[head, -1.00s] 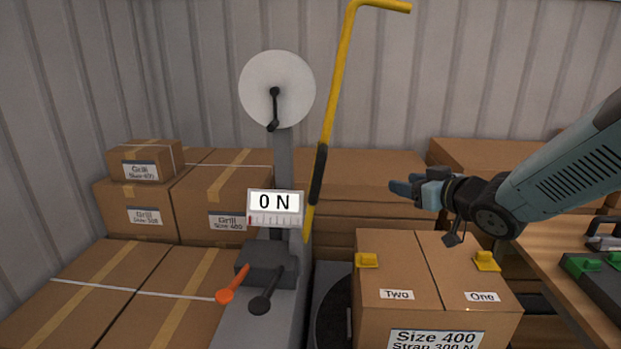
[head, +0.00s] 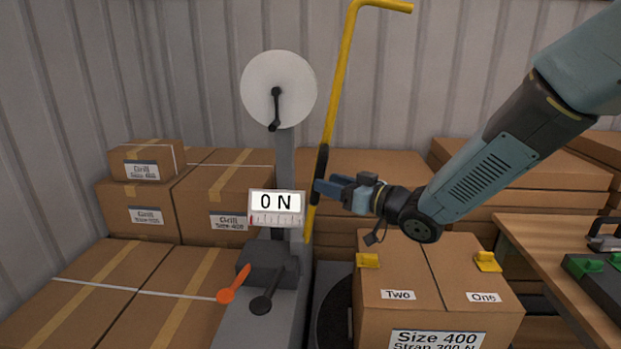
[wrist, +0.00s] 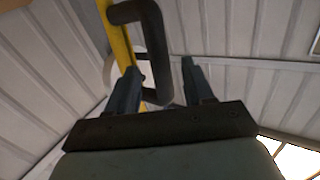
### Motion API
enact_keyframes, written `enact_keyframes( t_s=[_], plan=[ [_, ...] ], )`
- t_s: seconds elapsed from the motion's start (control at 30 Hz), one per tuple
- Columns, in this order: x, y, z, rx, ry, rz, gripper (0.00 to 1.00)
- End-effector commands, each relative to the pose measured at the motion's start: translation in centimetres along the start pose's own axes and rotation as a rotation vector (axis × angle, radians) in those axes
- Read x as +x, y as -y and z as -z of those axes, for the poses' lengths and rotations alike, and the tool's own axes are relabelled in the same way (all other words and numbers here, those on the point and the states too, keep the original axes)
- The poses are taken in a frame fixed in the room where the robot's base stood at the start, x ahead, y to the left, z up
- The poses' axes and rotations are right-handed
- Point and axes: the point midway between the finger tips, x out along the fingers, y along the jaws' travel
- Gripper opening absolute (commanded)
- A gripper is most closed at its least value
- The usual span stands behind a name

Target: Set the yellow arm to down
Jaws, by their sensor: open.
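The yellow arm (head: 339,88) stands nearly upright, leaning slightly right, with its top bent to the right. A black handle (head: 320,172) sits on its lower part. My gripper (head: 324,187) is at the handle in the head view, its fingers pointing left. In the wrist view the yellow arm (wrist: 121,42) is at the upper left, and the black looped handle (wrist: 152,45) reaches down between the two open fingers of my gripper (wrist: 160,85). I cannot tell whether the fingers touch the handle.
A grey machine column has a white disc (head: 279,90), a "0 N" display (head: 276,203), an orange lever (head: 233,284) and a black lever (head: 267,292). A box labelled Two and One (head: 435,290) stands below my gripper. A wooden table (head: 553,262) is at right.

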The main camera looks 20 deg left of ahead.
Motion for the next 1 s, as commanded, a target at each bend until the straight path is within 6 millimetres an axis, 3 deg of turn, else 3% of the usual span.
enact_keyframes(
  t_s=[0.2, 0.4, 0.8, 1.0],
  plan=[
    [3.7, 0.1, 0.0, 0.001, 0.000, 0.003, 0.52],
    [5.6, 0.1, 0.0, -0.001, 0.000, 0.001, 0.52],
    [6.1, 0.1, 0.0, -0.001, 0.001, 0.001, 0.52],
    [6.1, 0.1, 0.0, -0.001, 0.001, 0.001, 0.32]
  ],
)
